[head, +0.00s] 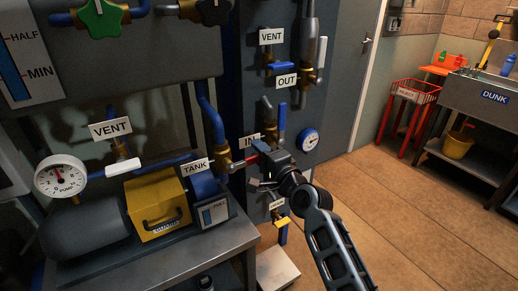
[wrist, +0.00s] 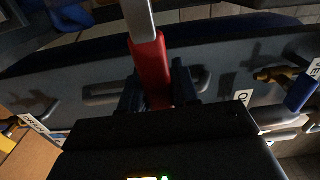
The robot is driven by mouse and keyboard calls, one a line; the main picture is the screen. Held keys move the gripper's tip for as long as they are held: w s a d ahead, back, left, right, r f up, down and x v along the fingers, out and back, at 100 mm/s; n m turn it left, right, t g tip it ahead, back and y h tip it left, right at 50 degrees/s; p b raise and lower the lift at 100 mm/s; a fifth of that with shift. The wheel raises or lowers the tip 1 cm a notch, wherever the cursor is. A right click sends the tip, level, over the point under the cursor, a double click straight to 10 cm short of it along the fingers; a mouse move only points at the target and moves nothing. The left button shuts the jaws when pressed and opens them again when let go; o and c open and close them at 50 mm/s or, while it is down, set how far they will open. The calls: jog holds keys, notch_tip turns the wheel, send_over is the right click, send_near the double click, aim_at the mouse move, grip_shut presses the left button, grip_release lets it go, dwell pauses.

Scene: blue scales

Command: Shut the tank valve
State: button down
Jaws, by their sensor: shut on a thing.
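The TANK label (head: 195,167) hangs beside a brass valve body (head: 224,160) on the pipe between the pump bench and the dark blue panel. A lever with a red grip (head: 260,147) sticks out to the right of this valve, partly hidden by my gripper (head: 268,160). In the wrist view the red grip (wrist: 148,60), with a pale metal end at the top, runs between the two dark fingers of my gripper (wrist: 158,92). My gripper is shut on it. How far the valve is turned is hard to tell.
Close by are an upright blue lever (head: 282,118), a round gauge (head: 308,140), the VENT (head: 271,36) and OUT (head: 286,81) labels, and a yellow-handled lever (head: 282,222) below. The grey bench (head: 215,240) stands left. The tiled floor (head: 400,210) at right is clear.

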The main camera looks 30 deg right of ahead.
jog(key=shift+f, duration=0.3)
jog(key=c, duration=0.9)
grip_release()
jog(key=shift+r, duration=0.1)
jog(key=shift+s, duration=3.95)
